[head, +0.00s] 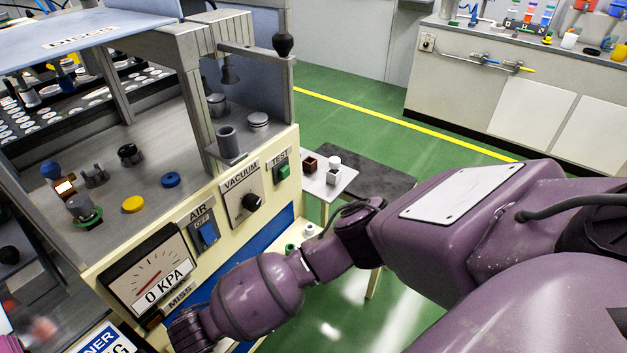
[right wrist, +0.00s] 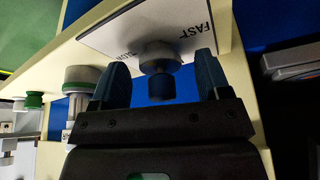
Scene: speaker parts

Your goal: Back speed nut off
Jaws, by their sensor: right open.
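The speed nut is a dark knob with a grey collar (right wrist: 159,57) and a narrower dark blue end, on a white plate (right wrist: 125,30) marked FAST. My right gripper (right wrist: 161,66) is open in the right wrist view, with one blue-grey finger on each side of the nut. Gaps show between the nut and both fingers. In the head view my right arm reaches down to the lower left along the bench front; its gripper and the nut are hidden there.
Left of the gripper, a white and grey fitting with green rings (right wrist: 80,80) stands close to one finger. A cream panel edge (right wrist: 243,85) runs close on the right. The bench front carries a pressure gauge (head: 150,275), AIR switch (head: 207,232) and VACUUM knob (head: 252,202).

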